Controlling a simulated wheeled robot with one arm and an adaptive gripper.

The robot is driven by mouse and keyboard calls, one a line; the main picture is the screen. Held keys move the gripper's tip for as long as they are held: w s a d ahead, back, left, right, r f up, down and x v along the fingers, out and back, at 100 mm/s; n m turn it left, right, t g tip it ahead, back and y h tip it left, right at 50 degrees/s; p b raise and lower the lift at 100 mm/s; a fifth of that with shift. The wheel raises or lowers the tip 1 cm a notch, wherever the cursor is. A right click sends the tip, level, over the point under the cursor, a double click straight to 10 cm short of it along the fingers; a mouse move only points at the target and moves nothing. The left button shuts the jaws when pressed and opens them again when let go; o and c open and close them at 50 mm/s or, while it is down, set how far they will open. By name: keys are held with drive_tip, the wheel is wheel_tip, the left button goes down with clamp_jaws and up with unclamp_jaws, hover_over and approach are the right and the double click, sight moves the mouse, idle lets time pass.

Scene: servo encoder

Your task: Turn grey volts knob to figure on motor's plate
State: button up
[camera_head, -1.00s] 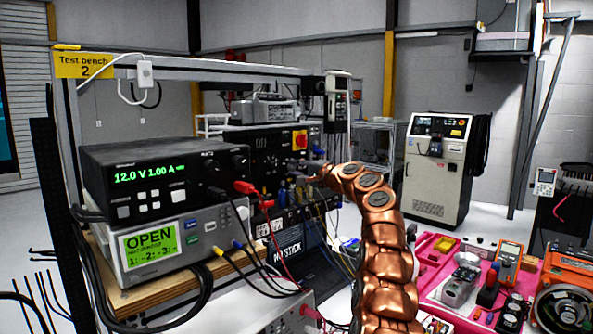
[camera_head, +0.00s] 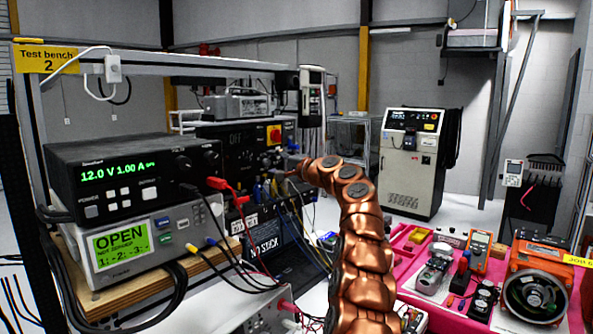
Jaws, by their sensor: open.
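The black power supply (camera_head: 133,176) stands on the test bench at left, its green display reading 12.0 V 1.00 A. Dark knobs (camera_head: 182,162) sit at the right of its face; I cannot tell which one is the grey volts knob. A silver motor (camera_head: 436,270) lies on the pink mat at right; its plate is too small to read. My copper arm reaches up from the bottom toward the bench, and my gripper (camera_head: 272,162) is at its far end, small, right of the power supply and apart from its knobs. Its fingers are hard to make out.
A grey instrument (camera_head: 140,243) showing OPEN sits under the power supply. Red, blue and yellow leads (camera_head: 228,248) hang in front of the bench. An orange-framed machine (camera_head: 541,283) stands on the pink mat (camera_head: 405,283). A grey cabinet (camera_head: 412,165) stands behind.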

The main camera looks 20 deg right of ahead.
drive_tip(key=shift+s+d, duration=0.25)
drive_tip(key=shift+s, duration=0.25)
drive_tip(key=v, duration=0.9)
drive_tip(key=shift+f, duration=0.25)
drive_tip(key=shift+s+d, duration=0.1)
drive_tip(key=shift+d, duration=0.05)
